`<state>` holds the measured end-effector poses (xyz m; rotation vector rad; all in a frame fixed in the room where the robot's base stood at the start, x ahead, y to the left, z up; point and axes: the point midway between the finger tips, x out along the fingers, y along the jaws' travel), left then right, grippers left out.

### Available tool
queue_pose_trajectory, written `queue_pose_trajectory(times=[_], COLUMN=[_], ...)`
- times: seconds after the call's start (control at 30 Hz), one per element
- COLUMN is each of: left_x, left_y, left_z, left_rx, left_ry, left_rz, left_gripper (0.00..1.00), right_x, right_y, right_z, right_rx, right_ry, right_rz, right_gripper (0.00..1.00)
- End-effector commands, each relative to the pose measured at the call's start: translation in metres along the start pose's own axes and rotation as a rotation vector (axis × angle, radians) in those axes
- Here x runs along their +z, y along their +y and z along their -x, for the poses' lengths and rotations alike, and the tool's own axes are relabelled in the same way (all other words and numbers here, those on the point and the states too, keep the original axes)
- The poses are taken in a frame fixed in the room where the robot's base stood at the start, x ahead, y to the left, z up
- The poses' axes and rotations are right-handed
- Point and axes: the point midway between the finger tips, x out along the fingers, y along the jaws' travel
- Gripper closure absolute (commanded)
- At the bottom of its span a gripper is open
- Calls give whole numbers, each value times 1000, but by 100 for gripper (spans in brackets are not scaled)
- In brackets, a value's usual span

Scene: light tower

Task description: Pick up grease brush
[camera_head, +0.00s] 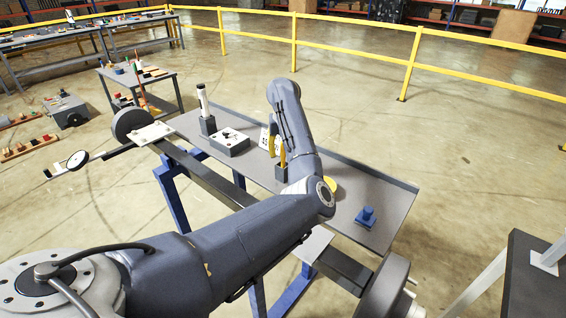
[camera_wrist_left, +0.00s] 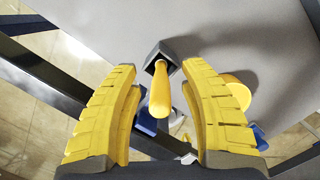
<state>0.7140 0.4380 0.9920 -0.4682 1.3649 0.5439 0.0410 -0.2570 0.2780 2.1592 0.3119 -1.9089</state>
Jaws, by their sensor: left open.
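The grease brush shows as a yellow handle (camera_wrist_left: 160,92) standing up out of a dark square holder (camera_wrist_left: 158,56) in the left wrist view. Its bristle end is hidden in the holder. In the head view, the yellow handle (camera_head: 283,156) and dark holder (camera_head: 281,173) are on the grey table, partly beside my left arm. My left gripper (camera_wrist_left: 160,70) is open, with its ribbed yellow fingers on either side of the handle and gaps on both sides. In the head view my left gripper (camera_head: 272,137) is largely covered by my arm. My right gripper is not in view.
A white cylinder (camera_head: 203,102) in a dark stand and a grey box (camera_head: 230,142) stand left of the holder. A yellow round item (camera_wrist_left: 238,92) lies to its right. A blue part (camera_head: 366,216) sits near the table's right end. A wheeled axle (camera_head: 205,178) runs along the near side.

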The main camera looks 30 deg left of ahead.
Motion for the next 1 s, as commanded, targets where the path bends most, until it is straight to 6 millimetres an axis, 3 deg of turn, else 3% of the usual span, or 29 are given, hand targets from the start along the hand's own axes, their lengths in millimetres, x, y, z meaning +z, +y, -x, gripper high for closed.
queue_pose_trajectory(times=[0.27,0.63,1.0], left_x=[0,0,0], left_y=[0,0,0], left_z=[-1,-1,-1], left_rx=[0,0,0], left_ry=[0,0,0], left_rz=[0,0,0], left_gripper=[57,100,100], right_x=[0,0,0], right_y=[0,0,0], right_z=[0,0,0], right_rx=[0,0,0], right_ry=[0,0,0], right_rz=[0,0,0], right_gripper=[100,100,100])
